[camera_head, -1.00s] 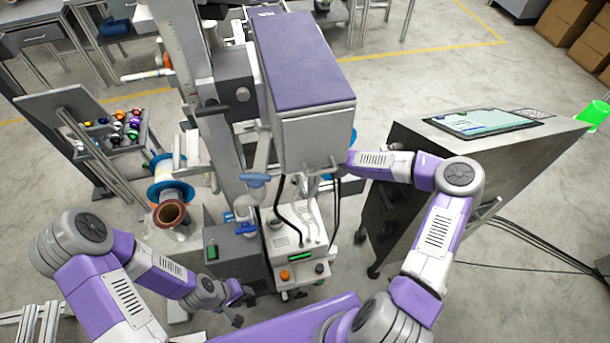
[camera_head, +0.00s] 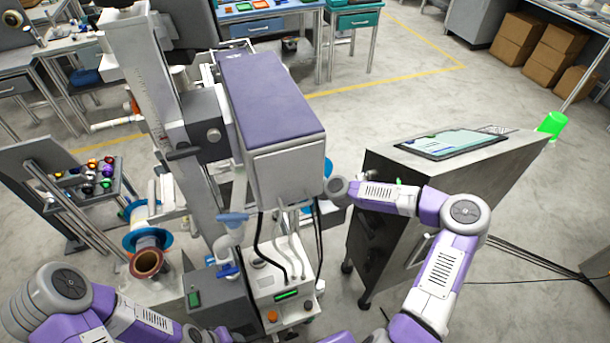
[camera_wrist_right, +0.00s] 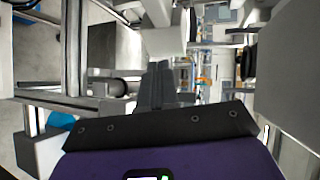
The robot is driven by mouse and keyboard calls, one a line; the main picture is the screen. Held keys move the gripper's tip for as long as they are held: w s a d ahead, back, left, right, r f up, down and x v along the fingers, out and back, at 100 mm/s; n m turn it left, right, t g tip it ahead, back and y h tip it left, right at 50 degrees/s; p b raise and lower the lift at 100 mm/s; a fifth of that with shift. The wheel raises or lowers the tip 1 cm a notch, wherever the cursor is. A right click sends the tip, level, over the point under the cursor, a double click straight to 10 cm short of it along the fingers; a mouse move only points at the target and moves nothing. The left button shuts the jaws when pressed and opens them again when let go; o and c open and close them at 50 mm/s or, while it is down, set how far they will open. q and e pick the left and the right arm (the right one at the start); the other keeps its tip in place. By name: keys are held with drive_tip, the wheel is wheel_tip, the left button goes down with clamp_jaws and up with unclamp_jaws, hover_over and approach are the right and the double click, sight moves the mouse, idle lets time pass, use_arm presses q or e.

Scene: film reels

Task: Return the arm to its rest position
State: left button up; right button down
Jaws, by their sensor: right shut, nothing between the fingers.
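My right arm (camera_head: 440,268) comes in from the lower right and bends at the elbow. Its forearm runs left to a wrist beside the purple-topped machine head (camera_head: 265,100). My right gripper is hidden behind that head in the head view. In the right wrist view, my right gripper (camera_wrist_right: 158,75) has its grey fingers together, with nothing between them, pointing at blurred machine parts. My left arm (camera_head: 130,322) is low at the bottom left of the head view. Its gripper is outside the picture.
A blue-flanged reel (camera_head: 148,238) and a copper-coloured ring (camera_head: 146,263) are at the left. A grey cabinet (camera_head: 470,170) with a screen stands close to my right forearm. A white control box (camera_head: 283,290) sits below the machine head.

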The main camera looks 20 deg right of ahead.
drive_tip(key=s+d+r, duration=0.2)
drive_tip(key=d, duration=0.4)
drive_tip(key=s+a+f+n+g+y, duration=0.1)
drive_tip(key=s+a+f+n+g, duration=0.15)
drive_tip(key=s+a+f, duration=0.4)
drive_tip(key=s+a+f+n+g, duration=0.2)
drive_tip(key=s+a+f+g, duration=0.2)
drive_tip(key=a+f, duration=0.55)
drive_tip(key=s+f+n+g+h, duration=0.2)
drive_tip(key=s+f, duration=0.3)
drive_tip(key=s, duration=0.5)
drive_tip(key=s+f+n+g+h, duration=0.2)
drive_tip(key=s+f+g, duration=0.1)
drive_tip(key=s, duration=0.7)
drive_tip(key=shift+d+f+h, duration=0.25)
drive_tip(key=shift+f+h, duration=0.15)
drive_tip(key=shift+f, duration=0.45)
drive_tip(key=c, duration=1.8)
unclamp_jaws()
